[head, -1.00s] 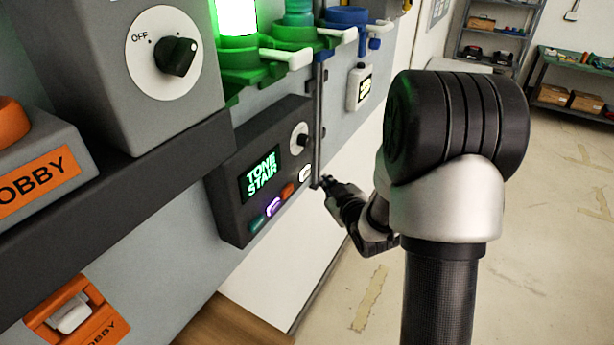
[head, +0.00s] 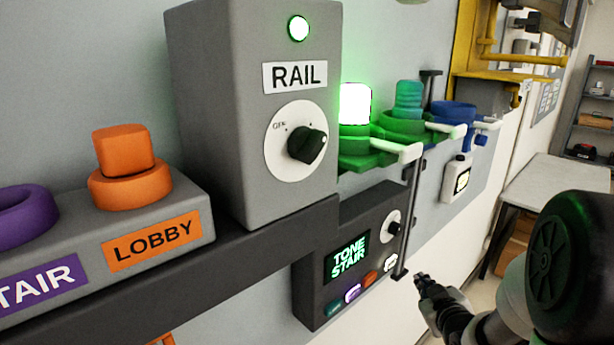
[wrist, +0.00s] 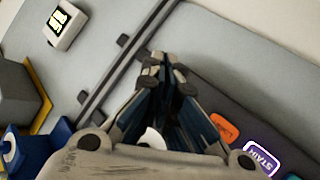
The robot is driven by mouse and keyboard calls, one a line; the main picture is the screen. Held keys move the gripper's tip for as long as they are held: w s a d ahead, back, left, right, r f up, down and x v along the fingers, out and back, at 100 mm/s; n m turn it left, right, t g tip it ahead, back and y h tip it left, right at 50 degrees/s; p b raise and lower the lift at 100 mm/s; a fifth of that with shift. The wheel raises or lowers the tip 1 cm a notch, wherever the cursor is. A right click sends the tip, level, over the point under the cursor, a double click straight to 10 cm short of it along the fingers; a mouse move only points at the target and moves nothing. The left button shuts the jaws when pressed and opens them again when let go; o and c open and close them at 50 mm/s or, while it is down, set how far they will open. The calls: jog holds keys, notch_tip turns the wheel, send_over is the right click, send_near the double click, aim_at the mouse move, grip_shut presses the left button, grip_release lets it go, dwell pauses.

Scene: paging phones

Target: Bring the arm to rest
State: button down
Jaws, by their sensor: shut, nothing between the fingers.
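My gripper (head: 428,286) is at the lower right of the head view, in front of the wall panel and just right of the dark tone box (head: 318,292). Its fingers are shut with nothing between them. In the wrist view my gripper (wrist: 163,62) points at the panel, apart from the orange button (wrist: 222,128) and the purple-lit STAIR button (wrist: 262,158). The tone box's screen (head: 347,256) reads TONE STAIR in green. My arm's dark, rounded joint fills the lower right corner of the head view.
A grey RAIL box (head: 250,170) with a knob and green lamp stands on a dark shelf. Green holders (head: 365,150), a thin vertical rod (head: 411,215) and a blue holder (head: 455,115) project near my gripper. A white table (head: 560,185) stands behind at right.

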jog(key=s+a+r+m+g+b, duration=0.1)
jog(key=s+a+g, duration=0.2)
jog(key=s, duration=0.7)
jog(key=s+a+r+m+g+y+b, duration=0.1)
jog(key=s+a+r+g, duration=0.1)
jog(key=s+a, duration=0.6)
jog(key=s+a+r+m+g+b, duration=0.1)
jog(key=s+a+g, duration=0.3)
jog(key=s, duration=0.8)
jog(key=shift+s+a+r+m+y, duration=0.35)
jog(key=shift+a+m, duration=0.25)
jog(key=shift+a, duration=0.6)
